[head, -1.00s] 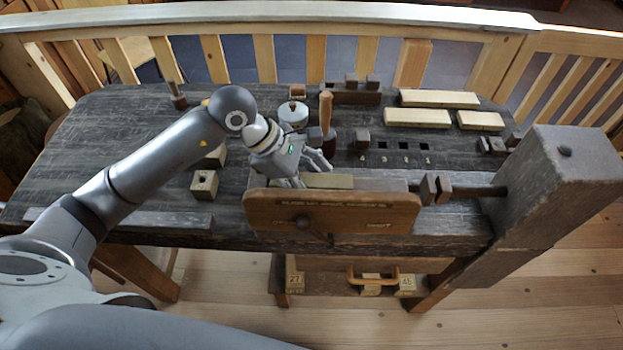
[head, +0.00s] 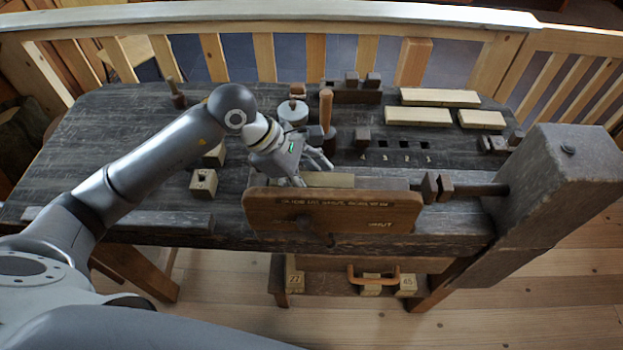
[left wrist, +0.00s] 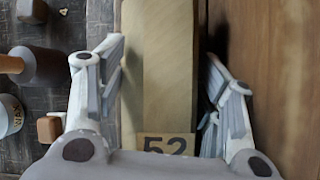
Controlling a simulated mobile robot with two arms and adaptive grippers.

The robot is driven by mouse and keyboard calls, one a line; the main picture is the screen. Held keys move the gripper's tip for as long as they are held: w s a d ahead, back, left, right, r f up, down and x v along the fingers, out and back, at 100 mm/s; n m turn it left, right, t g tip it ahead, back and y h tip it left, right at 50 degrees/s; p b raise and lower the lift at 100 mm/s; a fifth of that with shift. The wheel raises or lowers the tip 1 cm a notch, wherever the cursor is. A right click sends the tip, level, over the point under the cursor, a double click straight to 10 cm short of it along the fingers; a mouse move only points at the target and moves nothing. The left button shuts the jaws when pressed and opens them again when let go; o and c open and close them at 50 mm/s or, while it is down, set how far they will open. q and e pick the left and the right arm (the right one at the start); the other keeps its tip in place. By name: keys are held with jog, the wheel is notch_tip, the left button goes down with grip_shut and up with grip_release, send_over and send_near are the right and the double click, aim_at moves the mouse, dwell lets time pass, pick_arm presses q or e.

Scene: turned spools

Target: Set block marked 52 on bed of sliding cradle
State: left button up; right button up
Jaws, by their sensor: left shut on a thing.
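The block marked 52 (left wrist: 160,75) is long and pale, with its number on the end nearest the left wrist camera. In the head view the block (head: 330,180) shows partly behind a brown front board. My left gripper (head: 310,168) is shut on the block, with one finger on each long side in the left wrist view (left wrist: 163,65). The block lies low over or on the grey bed of what looks like the sliding cradle (head: 385,184). I cannot tell whether it touches the bed. My right gripper is not in view.
The brown front board (head: 350,212) stands close along the near side of the block. A dark screw and heavy post (head: 560,190) are at the right. A wooden-handled tool (head: 326,110) and a round tin (head: 293,113) stand behind. Pale blocks (head: 418,117) lie back right.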

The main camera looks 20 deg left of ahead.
pick_arm(q)
jog(key=shift+s+d+f, duration=0.15)
jog(key=shift+s, duration=0.15)
